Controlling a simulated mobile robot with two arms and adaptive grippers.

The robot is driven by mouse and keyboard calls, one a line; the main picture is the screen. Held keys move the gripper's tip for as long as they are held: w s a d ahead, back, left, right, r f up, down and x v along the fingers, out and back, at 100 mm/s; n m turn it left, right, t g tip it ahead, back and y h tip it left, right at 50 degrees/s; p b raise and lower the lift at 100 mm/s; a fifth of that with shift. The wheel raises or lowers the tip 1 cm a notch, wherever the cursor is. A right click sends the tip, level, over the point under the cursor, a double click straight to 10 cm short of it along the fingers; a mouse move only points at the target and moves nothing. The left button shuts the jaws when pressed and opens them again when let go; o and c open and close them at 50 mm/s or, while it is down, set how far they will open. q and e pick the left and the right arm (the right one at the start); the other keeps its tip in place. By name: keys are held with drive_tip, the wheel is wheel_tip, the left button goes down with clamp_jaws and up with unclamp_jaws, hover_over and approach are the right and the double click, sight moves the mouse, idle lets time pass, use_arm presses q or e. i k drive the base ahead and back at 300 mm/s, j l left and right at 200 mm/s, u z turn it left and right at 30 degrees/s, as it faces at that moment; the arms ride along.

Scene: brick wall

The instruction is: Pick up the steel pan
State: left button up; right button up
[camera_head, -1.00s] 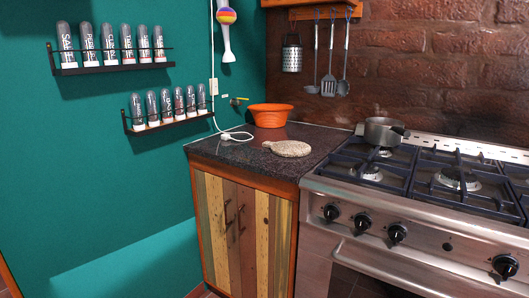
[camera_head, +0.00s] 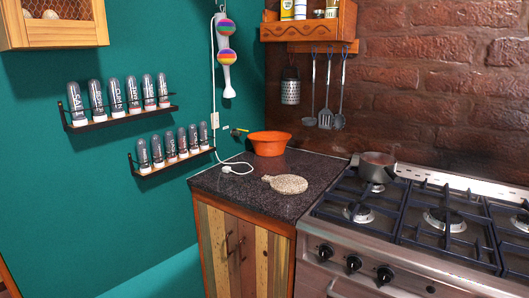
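The steel pan (camera_head: 375,166) is a small grey pot standing upright on the back left burner of the gas stove (camera_head: 420,225). Its short dark handle points towards the right front. Neither of my grippers shows in the head view, so I cannot see whether they are open or shut.
Left of the stove is a dark counter (camera_head: 230,182) with an orange bowl (camera_head: 270,143), a round board (camera_head: 286,184) and a white cable. Utensils and a grater (camera_head: 290,91) hang from a wooden shelf (camera_head: 310,27). Spice racks (camera_head: 120,115) line the green wall. The other burners are bare.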

sight(371, 173)
drive_tip(key=i+j, duration=0.25)
drive_tip(key=i, duration=0.2)
drive_tip(key=i+j+z, duration=0.85)
